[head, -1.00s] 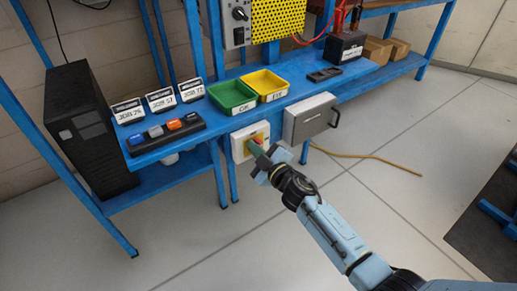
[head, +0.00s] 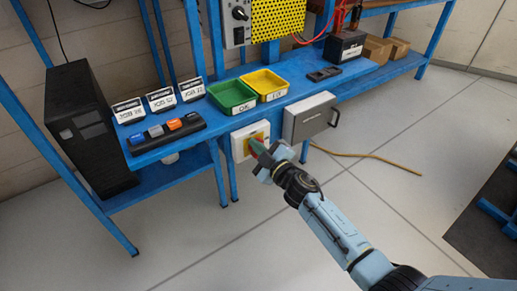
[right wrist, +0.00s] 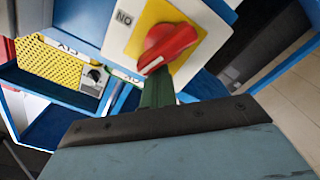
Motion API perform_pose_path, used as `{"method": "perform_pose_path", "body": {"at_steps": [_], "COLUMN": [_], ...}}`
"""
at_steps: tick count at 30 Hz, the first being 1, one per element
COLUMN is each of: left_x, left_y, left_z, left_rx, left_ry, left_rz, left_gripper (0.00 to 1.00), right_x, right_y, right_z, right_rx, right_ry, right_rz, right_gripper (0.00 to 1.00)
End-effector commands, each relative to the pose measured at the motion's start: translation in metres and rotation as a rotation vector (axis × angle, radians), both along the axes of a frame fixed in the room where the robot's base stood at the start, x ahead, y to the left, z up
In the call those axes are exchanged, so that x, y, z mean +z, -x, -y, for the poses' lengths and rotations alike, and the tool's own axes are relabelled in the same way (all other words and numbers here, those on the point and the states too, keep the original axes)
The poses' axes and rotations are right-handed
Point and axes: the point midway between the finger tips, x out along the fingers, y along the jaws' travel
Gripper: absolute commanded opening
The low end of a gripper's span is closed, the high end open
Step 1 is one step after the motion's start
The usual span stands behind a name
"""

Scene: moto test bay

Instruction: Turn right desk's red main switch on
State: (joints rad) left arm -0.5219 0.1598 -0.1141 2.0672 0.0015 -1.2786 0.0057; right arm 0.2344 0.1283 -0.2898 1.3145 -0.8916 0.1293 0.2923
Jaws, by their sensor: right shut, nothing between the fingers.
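The main switch is a red rotary knob (right wrist: 168,46) on a yellow plate (right wrist: 191,68) in a white box (right wrist: 120,44), under the front edge of the blue desk (head: 205,148). In the right wrist view the knob lies slantwise, its white mark at the lower-left end. An upside-down ON label (right wrist: 124,17) is at the plate's upper left. In the head view the gripper partly covers the switch box (head: 236,146). My right gripper (head: 255,146) is shut and empty, its green fingertips (right wrist: 158,78) close at the knob's marked end. I cannot tell whether they touch. My left gripper is not in view.
A grey box with a handle (head: 308,117) hangs right of the switch. Green (head: 232,97) and yellow (head: 265,85) trays stand on the desk above. A black computer tower (head: 85,130) is at left. A yellow cable (head: 375,158) lies on the open floor.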

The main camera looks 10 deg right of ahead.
Motion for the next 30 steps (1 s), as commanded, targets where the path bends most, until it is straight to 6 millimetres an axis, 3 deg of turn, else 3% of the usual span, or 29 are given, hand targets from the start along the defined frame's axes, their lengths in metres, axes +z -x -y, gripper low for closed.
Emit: {"method": "perform_pose_path", "body": {"at_steps": [1,6,30], "left_x": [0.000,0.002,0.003], "left_y": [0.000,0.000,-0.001], "left_z": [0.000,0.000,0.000], "left_rx": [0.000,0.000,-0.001], "left_ry": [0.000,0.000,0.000], "left_rz": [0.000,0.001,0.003], "left_gripper": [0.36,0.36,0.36], "right_x": [0.006,0.007,0.005], "right_y": [-0.006,-0.008,-0.010], "right_z": [0.011,0.014,0.022], "right_rx": [-0.023,-0.023,-0.023], "right_ry": [0.008,0.011,0.012], "right_rz": [0.009,0.009,0.007], "right_gripper": [0.00,0.00,0.00]}}
